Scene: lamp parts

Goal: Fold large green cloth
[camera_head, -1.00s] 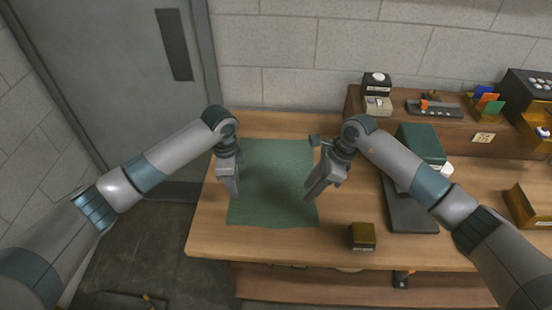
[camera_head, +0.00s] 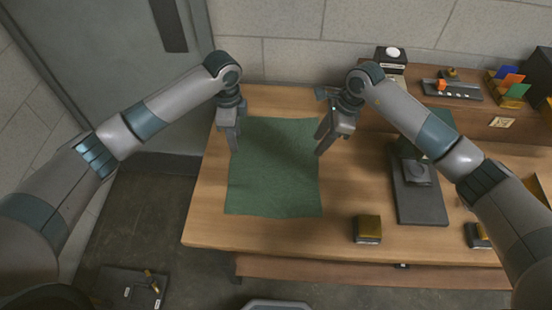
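The large green cloth (camera_head: 275,175) lies spread flat on the wooden table, roughly square, with slightly wavy edges. My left gripper (camera_head: 234,150) points down over the cloth's left edge, toward its far half. My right gripper (camera_head: 323,148) is at the cloth's right edge at a similar depth, tilted down toward the cloth. Both seem close above the cloth, but I cannot tell whether they touch it. The gap between the fingers is too small to judge on either gripper.
A dark flat device (camera_head: 422,205) lies further right, partly under my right arm. A raised shelf (camera_head: 480,118) with small items is at the back right. Table in front of the cloth is clear.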

